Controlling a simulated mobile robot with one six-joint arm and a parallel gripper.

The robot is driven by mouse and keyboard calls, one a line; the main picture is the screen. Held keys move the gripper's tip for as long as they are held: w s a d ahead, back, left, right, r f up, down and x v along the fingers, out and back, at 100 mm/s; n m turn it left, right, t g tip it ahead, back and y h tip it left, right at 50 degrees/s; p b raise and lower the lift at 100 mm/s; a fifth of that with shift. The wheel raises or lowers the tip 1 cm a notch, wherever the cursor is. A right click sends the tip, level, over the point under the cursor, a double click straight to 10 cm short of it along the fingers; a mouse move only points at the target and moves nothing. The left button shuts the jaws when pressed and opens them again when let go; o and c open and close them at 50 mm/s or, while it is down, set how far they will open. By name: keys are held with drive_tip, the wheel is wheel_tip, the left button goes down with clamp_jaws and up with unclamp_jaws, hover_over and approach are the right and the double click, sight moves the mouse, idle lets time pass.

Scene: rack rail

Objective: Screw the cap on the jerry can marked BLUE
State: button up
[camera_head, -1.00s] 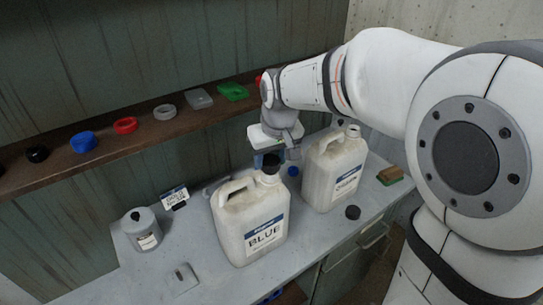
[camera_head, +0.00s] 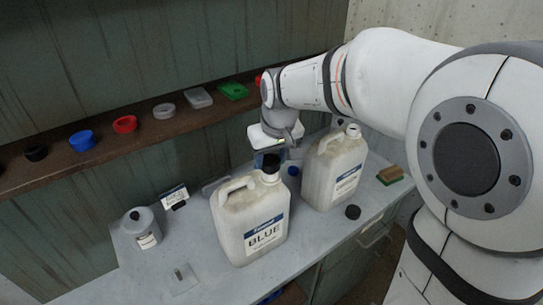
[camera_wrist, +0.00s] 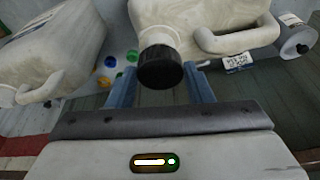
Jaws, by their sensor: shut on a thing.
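The jerry can marked BLUE (camera_head: 238,220) is off-white and stands upright on the counter. Its label faces the front and its handle is to the left of the neck. My gripper (camera_head: 268,157) is above its neck, pointing down, shut on a black cap (camera_head: 271,163). In the wrist view, the cap (camera_wrist: 160,68) sits between my blue fingers at the end of the can's neck (camera_wrist: 158,38). The cap looks in line with the neck and touching it. How far it is threaded cannot be told.
A second off-white can (camera_head: 333,172) stands close to the right, its neck open. A loose black cap (camera_head: 353,212) and a blue cap (camera_head: 293,171) lie nearby. A grey canister (camera_head: 141,227) stands left. The shelf (camera_head: 110,150) behind holds several coloured parts.

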drive_tip(key=shift+f+b, duration=1.2)
drive_tip(key=shift+f, duration=0.1)
idle(1.4)
drive_tip(key=m+h, duration=0.1)
drive_tip(key=m, duration=0.3)
drive_tip(key=shift+m+b, duration=0.3)
drive_tip(key=shift+m, duration=0.1)
drive_tip(key=m+h, duration=0.1)
drive_tip(key=m, duration=0.1)
drive_tip(key=m+b, duration=0.1)
drive_tip(key=m, duration=0.2)
drive_tip(key=shift+f+h, duration=0.1)
drive_tip(key=shift+h, duration=0.3)
drive_tip(key=m+b, duration=0.1)
drive_tip(key=m, duration=0.3)
drive_tip(key=shift+g+h, duration=0.4)
drive_tip(key=m, duration=0.3)
drive_tip(key=shift+m+g+h, duration=0.3)
drive_tip(key=shift+m+g, duration=0.1)
drive_tip(key=m+g, duration=0.1)
drive_tip(key=m, duration=0.3)
drive_tip(key=m+g, duration=0.1)
drive_tip(key=m, duration=0.2)
drive_tip(key=shift+m, duration=0.3)
